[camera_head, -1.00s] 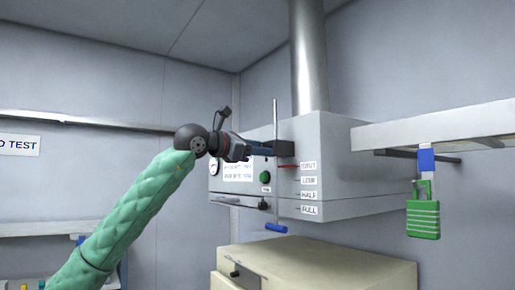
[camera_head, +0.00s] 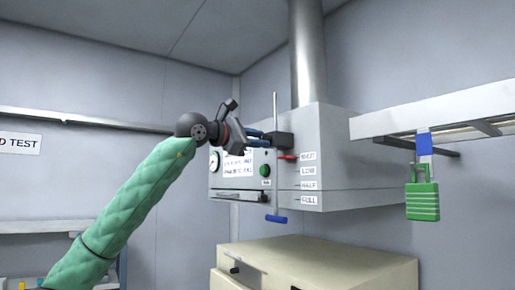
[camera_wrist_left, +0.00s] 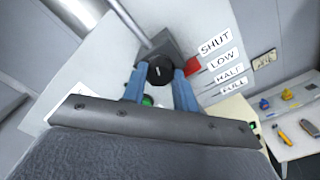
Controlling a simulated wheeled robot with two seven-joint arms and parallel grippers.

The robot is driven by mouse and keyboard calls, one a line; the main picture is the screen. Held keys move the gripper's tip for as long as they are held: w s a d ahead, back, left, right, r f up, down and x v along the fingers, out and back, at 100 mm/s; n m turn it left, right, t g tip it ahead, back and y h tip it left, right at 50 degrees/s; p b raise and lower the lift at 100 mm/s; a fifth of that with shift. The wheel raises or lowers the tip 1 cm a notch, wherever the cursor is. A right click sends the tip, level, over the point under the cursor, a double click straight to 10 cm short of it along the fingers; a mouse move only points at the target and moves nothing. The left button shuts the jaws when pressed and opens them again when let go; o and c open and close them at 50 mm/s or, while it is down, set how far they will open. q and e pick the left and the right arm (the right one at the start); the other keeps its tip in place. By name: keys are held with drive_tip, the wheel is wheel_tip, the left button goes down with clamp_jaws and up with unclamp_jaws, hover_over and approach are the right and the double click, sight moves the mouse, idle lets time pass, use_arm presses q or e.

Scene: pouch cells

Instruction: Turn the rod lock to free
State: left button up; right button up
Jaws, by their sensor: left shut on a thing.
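The rod lock is a dark block with a round black knob (camera_wrist_left: 160,71) that bears a white mark. The block (camera_head: 284,141) sits at the rod (camera_head: 275,112) on the front of a grey hood box. My left gripper (camera_head: 267,139) reaches it from the left. Its two blue fingers (camera_wrist_left: 160,80) are shut on the knob, one on each side. A red pointer (camera_head: 287,157) beside the rod is level with the SHUT label (camera_head: 309,156). The rod ends in a blue handle (camera_head: 277,218) below. My right gripper is not in view.
The hood box (camera_head: 345,150) has a gauge (camera_head: 214,162), a green button (camera_head: 265,170) and LOW, HALF and FULL labels. A shelf (camera_head: 440,120) juts out at right, with a green padlock (camera_head: 422,200) hanging below. A beige cabinet (camera_head: 330,262) stands underneath.

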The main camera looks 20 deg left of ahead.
use_arm(q)
drive_tip(key=shift+f+m+b, duration=0.15)
drive_tip(key=shift+m+b, duration=1.95)
drive_tip(key=shift+m, duration=4.5)
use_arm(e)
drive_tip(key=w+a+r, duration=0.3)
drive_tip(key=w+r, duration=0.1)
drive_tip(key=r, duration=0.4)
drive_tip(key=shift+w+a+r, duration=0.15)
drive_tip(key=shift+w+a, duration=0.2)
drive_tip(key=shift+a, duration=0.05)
use_arm(q)
drive_tip(key=o, duration=1)
drive_tip(key=shift+s+a, duration=0.1)
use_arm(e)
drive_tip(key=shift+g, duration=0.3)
use_arm(q)
drive_tip(key=b+v, duration=0.3)
drive_tip(key=v, duration=0.4)
drive_tip(key=shift+s+a, duration=0.2)
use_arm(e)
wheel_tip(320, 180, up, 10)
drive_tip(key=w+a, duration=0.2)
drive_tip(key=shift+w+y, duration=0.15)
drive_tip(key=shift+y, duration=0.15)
